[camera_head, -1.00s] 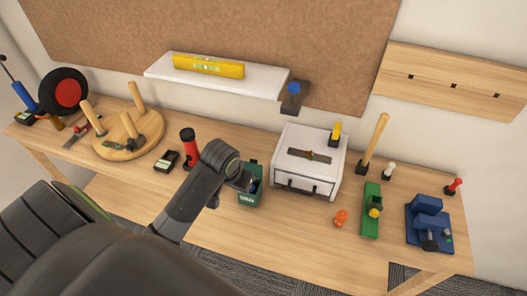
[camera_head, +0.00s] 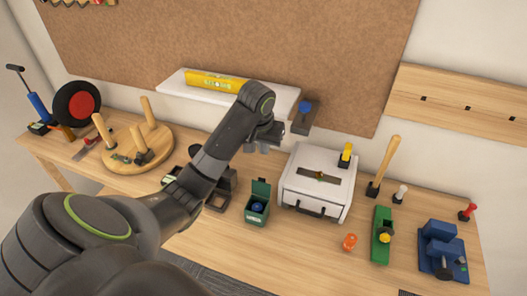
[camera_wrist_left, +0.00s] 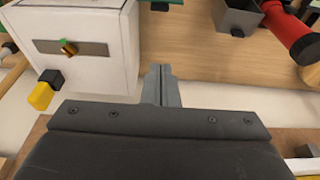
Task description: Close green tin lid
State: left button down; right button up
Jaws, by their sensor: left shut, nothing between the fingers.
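The green tin (camera_head: 257,213) stands on the workbench, left of the white drawer box. Its lid (camera_head: 261,188) stands up at the tin's back edge, so the tin is open. Something round and blue (camera_head: 257,207) shows inside it. My left gripper (camera_head: 264,143) is behind and above the tin, near the wall shelf, apart from the lid. In the left wrist view its fingers (camera_wrist_left: 162,88) are together and empty. My right gripper is in neither view.
The white drawer box (camera_head: 318,184) stands right of the tin; it also shows in the wrist view (camera_wrist_left: 100,75). A dark bin (camera_head: 217,200) stands left, partly behind my arm. The red torch (camera_wrist_left: 288,30) shows in the wrist view. Bench in front of the tin is clear.

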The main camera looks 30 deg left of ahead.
aim_at(261, 187)
pick_arm(q)
notch_tip(261, 187, down, 8)
jog(key=s+b, duration=0.2)
jog(key=b, duration=0.3)
jog(key=shift+d, duration=0.3)
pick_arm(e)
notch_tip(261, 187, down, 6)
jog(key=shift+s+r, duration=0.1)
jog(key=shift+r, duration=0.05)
pick_arm(q)
jog(key=shift+w, duration=0.15)
jog(key=shift+a, duration=0.15)
jog(key=shift+s+t+y, duration=0.3)
jog(key=shift+s+t, duration=0.05)
jog(key=shift+t, duration=0.45)
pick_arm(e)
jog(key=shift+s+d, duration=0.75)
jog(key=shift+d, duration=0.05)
